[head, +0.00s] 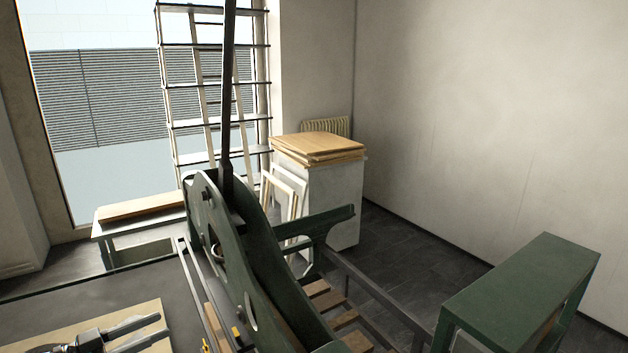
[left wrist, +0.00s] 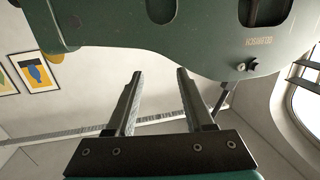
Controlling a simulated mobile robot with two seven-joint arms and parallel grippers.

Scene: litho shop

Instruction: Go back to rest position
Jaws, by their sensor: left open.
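My left gripper (head: 163,330) is at the bottom left of the head view, above a pale board (head: 150,310) on the dark press bed. Its two fingers are apart with nothing between them. In the left wrist view the open fingers (left wrist: 160,72) point toward the green side of the press (left wrist: 120,30); I cannot tell the exact gap. My right gripper is in neither view.
The green press frame (head: 230,260) with its tall dark lever (head: 228,90) stands right of my left gripper. A green stand (head: 520,285) is at the right. A white cabinet (head: 335,200) and shelf rack (head: 205,122) stand behind. Dark floor (head: 420,245) shows between.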

